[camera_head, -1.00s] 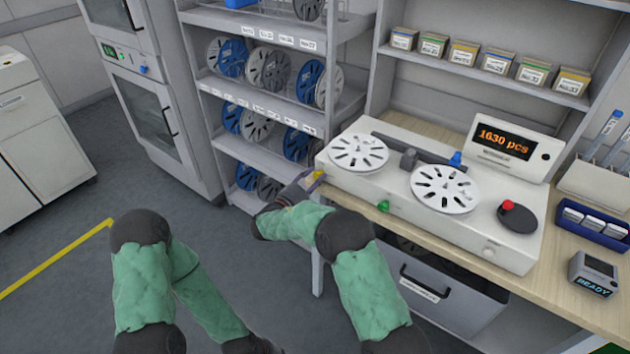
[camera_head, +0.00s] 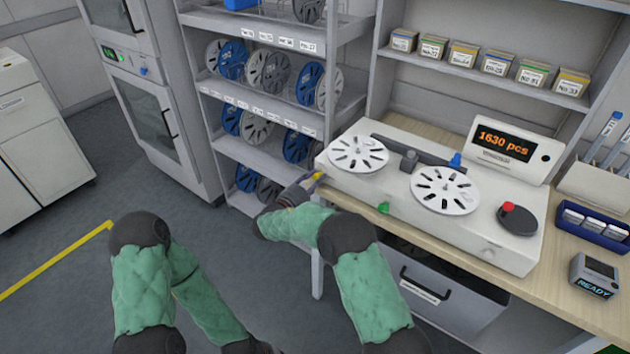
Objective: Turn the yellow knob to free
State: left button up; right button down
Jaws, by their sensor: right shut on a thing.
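The yellow knob (camera_head: 317,176) is at the left front corner of the white reel counter (camera_head: 480,240), and only a small part of it shows. My right gripper (camera_head: 310,181) is shut on the yellow knob, with its fingers partly hidden by my own wrist. My left arm hangs low at the lower left, and its gripper is outside the picture. Which position the knob points to cannot be read.
A green knob (camera_head: 383,207) is on the counter's front. Two white reels (camera_head: 358,153) lie on top, and the display (camera_head: 505,143) reads 1630 pcs. A shelf rack (camera_head: 262,103) with reels stands at left. A small device (camera_head: 597,276) sits on the wooden bench (camera_head: 550,290).

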jog(key=n, duration=0.7)
jog(key=shift+n, duration=0.3)
jog(key=n+p, duration=0.1)
jog(key=n, duration=0.3)
jog(key=shift+n, duration=0.3)
jog(key=shift+n+p, duration=0.85)
jog(key=shift+n, duration=1.65)
jog(key=shift+f, duration=0.1)
jog(key=c, duration=1.2)
grip_release()
